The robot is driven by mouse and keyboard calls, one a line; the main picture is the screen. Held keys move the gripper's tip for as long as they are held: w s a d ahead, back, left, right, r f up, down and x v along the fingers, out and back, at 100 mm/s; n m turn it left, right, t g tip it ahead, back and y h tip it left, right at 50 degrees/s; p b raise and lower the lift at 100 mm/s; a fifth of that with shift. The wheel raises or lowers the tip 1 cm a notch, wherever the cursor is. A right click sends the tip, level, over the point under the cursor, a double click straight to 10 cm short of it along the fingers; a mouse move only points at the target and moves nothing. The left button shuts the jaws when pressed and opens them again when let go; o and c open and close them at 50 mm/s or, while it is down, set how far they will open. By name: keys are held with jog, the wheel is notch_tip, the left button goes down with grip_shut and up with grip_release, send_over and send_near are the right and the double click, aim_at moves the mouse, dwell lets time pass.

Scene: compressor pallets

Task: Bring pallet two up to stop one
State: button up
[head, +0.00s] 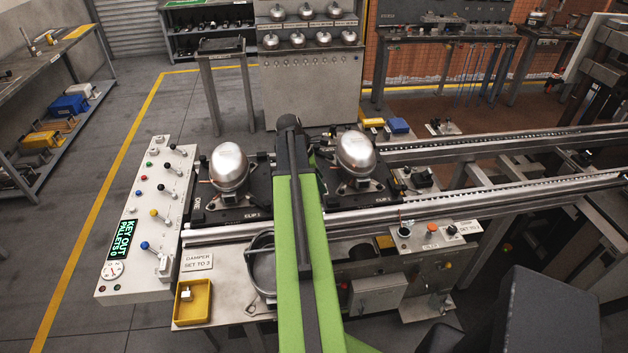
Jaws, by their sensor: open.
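Two black pallets sit on the conveyor rails, each bearing a rounded silver compressor. The left pallet (257,193) is at the left end of the rails, with white lettering that seems to read "ONE" at its left edge. Its compressor (229,166) stands upright. The right pallet (384,190) lies farther right, beyond my green arm, with its compressor (356,153) upright. Small labels on both pallets are too small to read surely. My arm crosses between the compressors and hides the gap between the pallets. My gripper cannot be made out.
A sloped control panel (128,267) at left has several levers and a display reading "KEY OUT PALLETS 0". A damper sign (197,262) and yellow tray (192,302) are in front. A control box (432,238) with an orange button stands right. The front rail (480,199) runs right.

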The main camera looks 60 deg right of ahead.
aim_at(331, 200)
jog(key=b+x, duration=0.7)
jog(key=x, duration=0.3)
jog(key=shift+f+b, duration=0.1)
jog(key=shift+b, duration=0.3)
grip_shut()
jog(key=shift+w+a, duration=0.3)
jog(key=shift+w, duration=0.2)
jog(key=shift+w+a, duration=0.35)
jog(key=shift+w, duration=0.2)
dwell(2.0)
grip_release()
